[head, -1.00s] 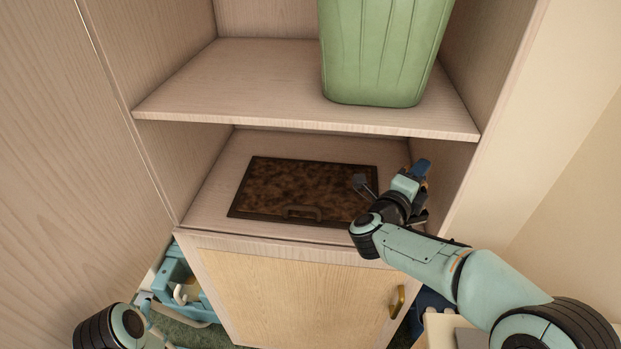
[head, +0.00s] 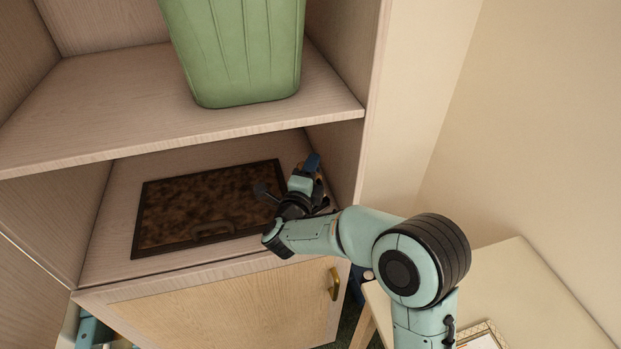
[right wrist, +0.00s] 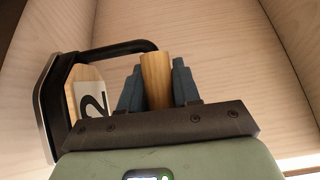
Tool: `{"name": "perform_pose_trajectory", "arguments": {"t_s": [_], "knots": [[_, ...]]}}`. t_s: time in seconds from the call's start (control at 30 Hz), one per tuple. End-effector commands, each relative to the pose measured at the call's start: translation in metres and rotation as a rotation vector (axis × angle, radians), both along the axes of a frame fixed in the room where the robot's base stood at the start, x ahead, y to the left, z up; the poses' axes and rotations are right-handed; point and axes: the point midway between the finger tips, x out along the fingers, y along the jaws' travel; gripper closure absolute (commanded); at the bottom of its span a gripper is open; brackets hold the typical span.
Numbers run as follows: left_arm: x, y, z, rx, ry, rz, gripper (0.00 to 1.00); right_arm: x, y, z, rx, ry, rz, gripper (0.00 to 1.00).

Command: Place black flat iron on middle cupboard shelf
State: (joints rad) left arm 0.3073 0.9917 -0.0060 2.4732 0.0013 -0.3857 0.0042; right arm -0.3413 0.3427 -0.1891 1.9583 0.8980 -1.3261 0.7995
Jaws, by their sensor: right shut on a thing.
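My right gripper (head: 312,166) reaches into the cupboard level below the green bin, near its right wall. In the right wrist view, its blue-grey fingers (right wrist: 157,88) are shut on the wooden grip of the black flat iron (right wrist: 110,52). The iron's black bar curves off to the left towards a grey-edged plate. In the head view the iron is mostly hidden by the gripper, and I cannot tell whether it touches the surface. The cupboard shelf (head: 90,110) above it is pale wood. My left gripper is not in view.
A green bin (head: 235,50) stands on the upper shelf. A dark brown mottled panel with a handle (head: 205,205) lies on the level below, left of my gripper. A closed door (head: 240,310) with a brass handle is underneath. A pale table (head: 520,285) stands at right.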

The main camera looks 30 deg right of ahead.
Motion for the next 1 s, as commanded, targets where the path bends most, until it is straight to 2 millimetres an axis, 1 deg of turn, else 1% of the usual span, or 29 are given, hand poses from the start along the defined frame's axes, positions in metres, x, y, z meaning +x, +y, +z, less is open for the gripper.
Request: {"name": "perform_pose_trajectory", "arguments": {"t_s": [0.1,0.23,0.53,0.7,0.73,0.8,1.0], "knots": [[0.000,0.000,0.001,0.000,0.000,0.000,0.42,0.000,0.001,-0.017,-0.004,0.004,0.002,1.00],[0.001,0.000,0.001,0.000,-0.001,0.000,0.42,0.000,0.000,-0.029,-0.003,-0.001,0.001,1.00],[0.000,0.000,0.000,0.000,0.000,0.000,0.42,0.000,0.000,-0.031,-0.001,-0.003,0.000,1.00],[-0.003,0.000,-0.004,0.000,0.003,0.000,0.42,0.000,0.000,-0.035,-0.001,-0.002,0.001,1.00],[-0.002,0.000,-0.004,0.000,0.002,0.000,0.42,0.000,0.000,-0.036,0.000,0.003,0.001,0.62],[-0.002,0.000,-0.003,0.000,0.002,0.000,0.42,0.000,0.000,-0.036,0.000,0.003,0.001,0.43],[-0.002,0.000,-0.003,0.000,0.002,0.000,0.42,0.000,0.000,-0.035,0.000,0.003,0.001,0.43]]}}
